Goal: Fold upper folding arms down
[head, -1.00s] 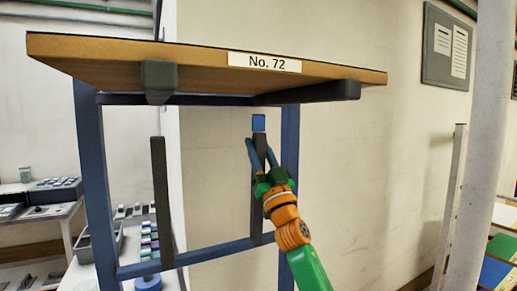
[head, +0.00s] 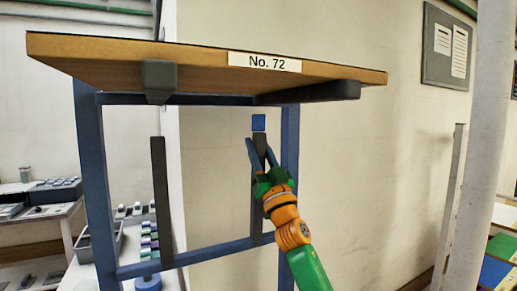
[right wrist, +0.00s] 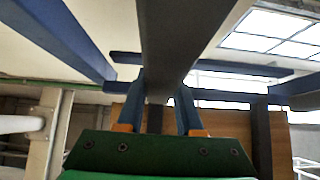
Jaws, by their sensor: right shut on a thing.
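A blue frame (head: 92,170) carries a wood-coloured board marked No. 72 (head: 265,62). Under the board, two dark arms, one on the left (head: 160,82) and one on the right (head: 320,92), stick out roughly level. Lower down, two dark bars stand upright, one on the left (head: 160,190) and one on the right (head: 257,205), by the blue crossbar. My right gripper (head: 259,150) has its blue fingers shut around the upper part of the right bar. In the right wrist view, a dark bar (right wrist: 180,40) runs between the fingers (right wrist: 162,100). My left gripper is not in view.
A pale post (head: 485,130) stands at the right. At the left, a table holds a grey bin (head: 100,243) and small items. A notice board (head: 447,48) hangs on the wall.

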